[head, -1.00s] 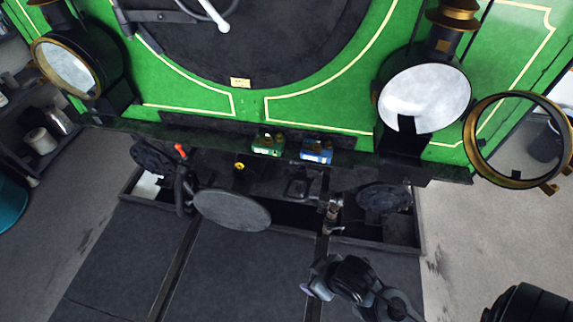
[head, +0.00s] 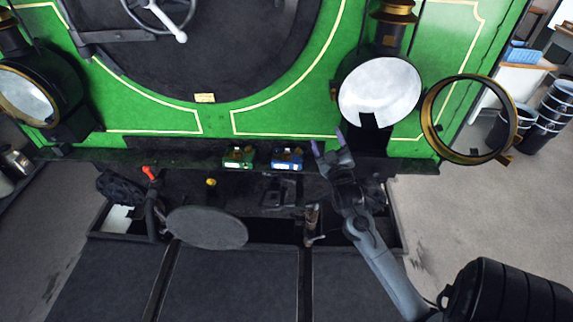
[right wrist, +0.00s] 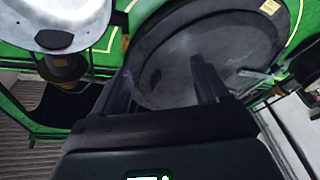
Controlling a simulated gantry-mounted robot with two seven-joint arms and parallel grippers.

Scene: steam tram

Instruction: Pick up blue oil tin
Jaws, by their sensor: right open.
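The blue oil tin (head: 287,160) stands on the dark ledge under the green front of the tram in the head view. A green oil tin (head: 238,159) stands just left of it. My right gripper (head: 328,138) is open and empty, to the right of the blue tin and apart from it, in front of the right lamp. In the right wrist view its two fingers (right wrist: 163,85) are spread with nothing between them. Neither tin can be made out in that view. My left gripper is not in view.
The right lamp (head: 380,92) stands close behind my right gripper, with its open brass ring (head: 470,118) sticking out at right. Below the ledge are a round buffer plate (head: 206,228) and a red-tipped lever (head: 150,175). The ledge (head: 200,158) left of the tins looks clear.

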